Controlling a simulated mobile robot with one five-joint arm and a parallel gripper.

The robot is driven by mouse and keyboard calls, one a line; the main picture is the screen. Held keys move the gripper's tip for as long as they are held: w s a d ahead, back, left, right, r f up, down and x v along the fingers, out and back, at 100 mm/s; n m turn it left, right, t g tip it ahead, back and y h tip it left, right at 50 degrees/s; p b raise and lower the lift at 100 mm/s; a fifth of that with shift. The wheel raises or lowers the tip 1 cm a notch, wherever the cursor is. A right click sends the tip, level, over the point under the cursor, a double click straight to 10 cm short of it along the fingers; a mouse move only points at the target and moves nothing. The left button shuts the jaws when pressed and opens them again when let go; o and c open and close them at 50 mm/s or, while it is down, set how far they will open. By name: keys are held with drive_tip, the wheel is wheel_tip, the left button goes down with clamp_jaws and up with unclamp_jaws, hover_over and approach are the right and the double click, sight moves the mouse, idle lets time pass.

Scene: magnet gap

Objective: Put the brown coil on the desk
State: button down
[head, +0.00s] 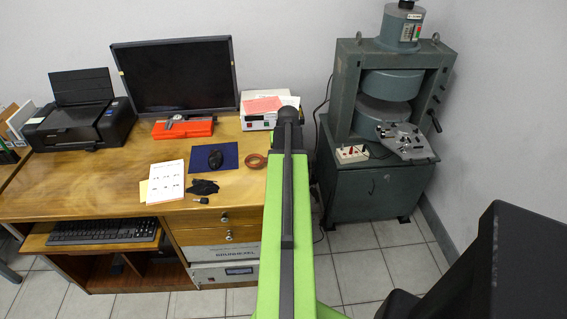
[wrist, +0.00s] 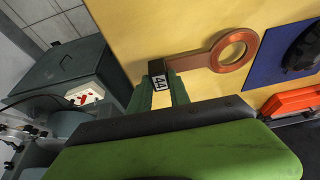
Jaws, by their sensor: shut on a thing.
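The brown coil (head: 256,161) is a coppery ring, seen over the right part of the wooden desk (head: 80,185), just left of my arm. In the wrist view the coil (wrist: 216,57) shows its ring and a flat strip running to a black block with a white label. My gripper (wrist: 172,88) is shut on the coil at this block end. The desk top (wrist: 125,25) lies behind the coil in that view. Whether the ring touches the desk or hangs just above it I cannot tell. In the head view my arm hides the fingertips.
A blue mat with a mouse (head: 215,159) lies left of the coil. A monitor (head: 175,75) stands behind. A green magnet machine (head: 372,185) stands right.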

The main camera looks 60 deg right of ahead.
wheel_tip(320, 180, down, 2)
drive_tip(key=shift+f+b, duration=0.2)
drive_tip(key=shift+b, duration=0.2)
drive_tip(key=shift+r, duration=0.3)
drive_tip(key=shift+f, duration=0.2)
drive_tip(key=c, duration=1.2)
unclamp_jaws()
drive_tip(key=shift+a+r+p, duration=0.1)
drive_tip(key=shift+r+p, duration=0.45)
drive_tip(key=shift+p, duration=0.05)
drive_tip(key=p+v, duration=1)
drive_tip(key=v, duration=0.1)
drive_tip(key=shift+r, duration=0.15)
